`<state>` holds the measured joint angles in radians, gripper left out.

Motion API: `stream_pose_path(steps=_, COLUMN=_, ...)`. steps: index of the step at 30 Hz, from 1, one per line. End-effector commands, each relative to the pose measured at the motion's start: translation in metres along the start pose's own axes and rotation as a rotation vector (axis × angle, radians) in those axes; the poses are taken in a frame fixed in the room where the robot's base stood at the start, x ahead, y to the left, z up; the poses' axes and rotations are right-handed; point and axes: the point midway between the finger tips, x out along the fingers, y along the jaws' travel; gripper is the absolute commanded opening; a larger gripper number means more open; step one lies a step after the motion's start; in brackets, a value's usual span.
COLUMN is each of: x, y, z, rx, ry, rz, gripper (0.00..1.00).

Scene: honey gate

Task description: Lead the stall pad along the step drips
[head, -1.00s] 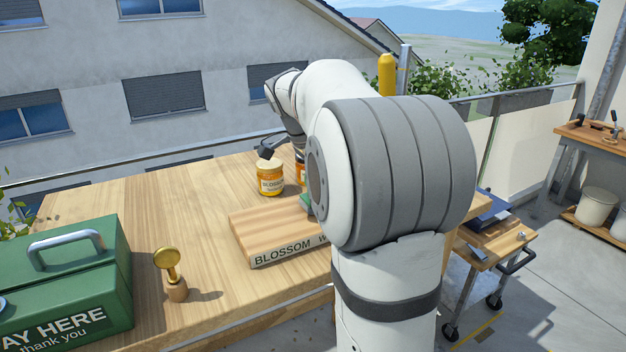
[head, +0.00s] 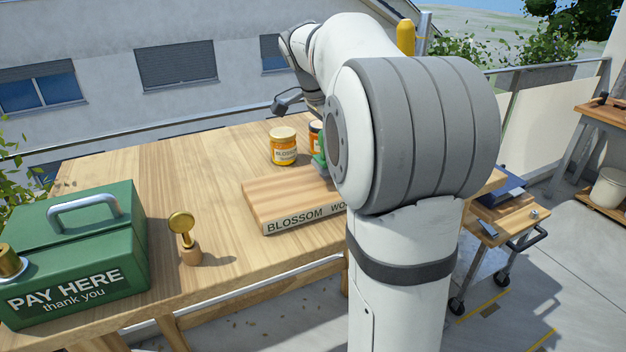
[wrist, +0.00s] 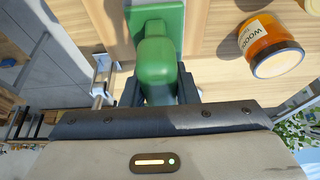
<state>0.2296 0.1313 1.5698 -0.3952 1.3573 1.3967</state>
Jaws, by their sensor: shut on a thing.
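The stall pad is a green pad with a rounded green grip (wrist: 157,62) in the wrist view. My gripper (wrist: 158,94) is shut on this grip, with a dark finger on either side. In the head view a small green part of the pad (head: 320,165) shows beside my arm, at the far part of the wooden step (head: 285,196) lettered "BLOSSOM WO...". My arm hides the rest of the step and the gripper there. I cannot make out drips on the step, nor whether the pad touches it.
A honey jar (head: 283,147) stands behind the step, with a second jar (head: 315,137) beside it; a "WOO..." jar (wrist: 269,46) is close right in the wrist view. A green cash box (head: 75,245) and a gold-topped stamp (head: 186,240) stand left. The table's middle left is clear.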

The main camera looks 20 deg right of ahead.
Motion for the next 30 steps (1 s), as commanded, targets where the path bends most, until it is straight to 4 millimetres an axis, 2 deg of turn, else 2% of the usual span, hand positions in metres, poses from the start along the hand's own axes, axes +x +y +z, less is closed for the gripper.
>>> stream_pose_path(steps=5, x=-0.009, y=0.000, z=-0.004, rx=0.000, ry=0.000, rz=-0.001, gripper=0.00)
stream_pose_path(steps=15, x=-0.045, y=0.000, z=-0.019, rx=0.001, ry=0.000, rz=-0.001, gripper=0.00)
stream_pose_path(steps=30, x=-0.046, y=0.000, z=-0.019, rx=-0.002, ry=0.000, rz=-0.001, gripper=0.00)
